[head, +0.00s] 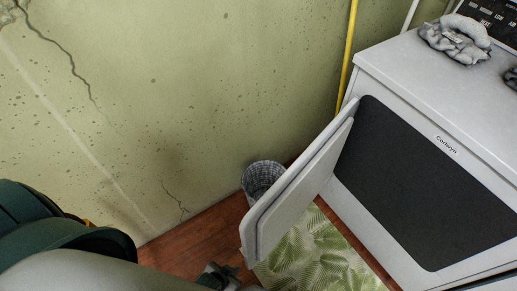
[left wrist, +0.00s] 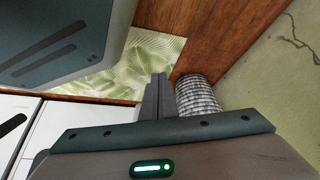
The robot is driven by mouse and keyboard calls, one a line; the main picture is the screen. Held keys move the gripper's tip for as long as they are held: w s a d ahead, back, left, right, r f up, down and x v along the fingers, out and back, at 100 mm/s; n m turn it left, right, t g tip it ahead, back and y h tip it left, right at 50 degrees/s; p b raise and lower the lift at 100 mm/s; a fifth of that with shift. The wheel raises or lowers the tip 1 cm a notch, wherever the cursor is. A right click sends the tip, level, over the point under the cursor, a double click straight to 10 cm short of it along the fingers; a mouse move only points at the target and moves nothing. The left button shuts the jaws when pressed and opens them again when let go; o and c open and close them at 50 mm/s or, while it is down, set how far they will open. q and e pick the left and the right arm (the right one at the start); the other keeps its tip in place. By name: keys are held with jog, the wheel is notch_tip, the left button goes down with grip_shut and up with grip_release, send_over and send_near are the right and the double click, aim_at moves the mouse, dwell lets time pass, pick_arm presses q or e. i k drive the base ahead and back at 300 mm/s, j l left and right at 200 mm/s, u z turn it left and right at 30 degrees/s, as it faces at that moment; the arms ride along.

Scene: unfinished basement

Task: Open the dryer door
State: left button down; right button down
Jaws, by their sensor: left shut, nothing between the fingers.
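The white dryer (head: 375,65) stands at the right in the head view. Its door (head: 300,185) is swung out to the left, standing at a wide angle to the front. A dark grey area (head: 425,185) shows on the front where the door has swung away. My left gripper (head: 217,276) is low at the bottom of the head view, left of the door's lower outer end. No contact with the door shows. In the left wrist view its fingers (left wrist: 157,97) are together and empty. My right gripper is not in view.
A woven basket (head: 264,178) stands behind the door by the wall; it also shows in the left wrist view (left wrist: 197,95). A green leaf-pattern rug (head: 318,262) lies before the dryer. Crumpled grey cloth (head: 455,38) lies on top. A yellow pipe (head: 347,55) runs up the cracked wall.

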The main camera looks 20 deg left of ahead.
aim_at(269, 221)
jog(key=k+l+u, duration=0.35)
jog(key=k+l, duration=0.15)
jog(key=l, duration=0.2)
jog(key=k+l+u, duration=0.4)
jog(key=k+l, duration=0.15)
